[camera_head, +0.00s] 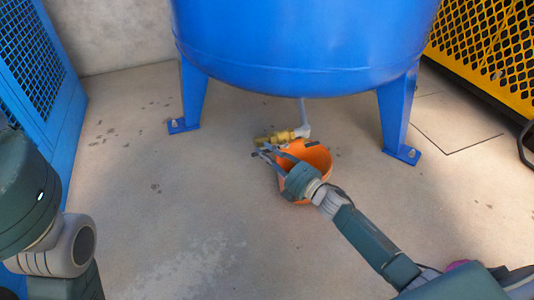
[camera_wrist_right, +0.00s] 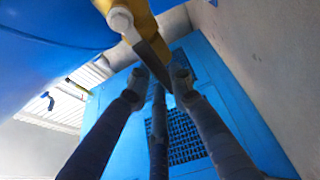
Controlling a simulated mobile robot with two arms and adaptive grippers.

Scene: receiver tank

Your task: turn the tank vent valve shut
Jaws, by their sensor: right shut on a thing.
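The blue tank (camera_head: 300,45) stands on legs, and a light grey pipe (camera_head: 303,118) comes down from its underside. The brass vent valve (camera_head: 276,138) sits at the pipe's low end, just above the floor; it also shows at the top of the right wrist view (camera_wrist_right: 145,22). Its grey lever (camera_wrist_right: 150,48) reaches down between the fingers of my right gripper (camera_wrist_right: 162,78). My right gripper (camera_head: 264,151) is shut on the lever, beside the valve; the lever is hard to make out in the head view. My left gripper is out of view.
An orange bucket (camera_head: 318,157) stands under the valve, partly hidden by my right gripper and wrist. Tank legs (camera_head: 193,95) stand on both sides. A blue mesh panel (camera_head: 35,60) is at left, a yellow mesh guard (camera_head: 480,45) at right. The floor in front is clear.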

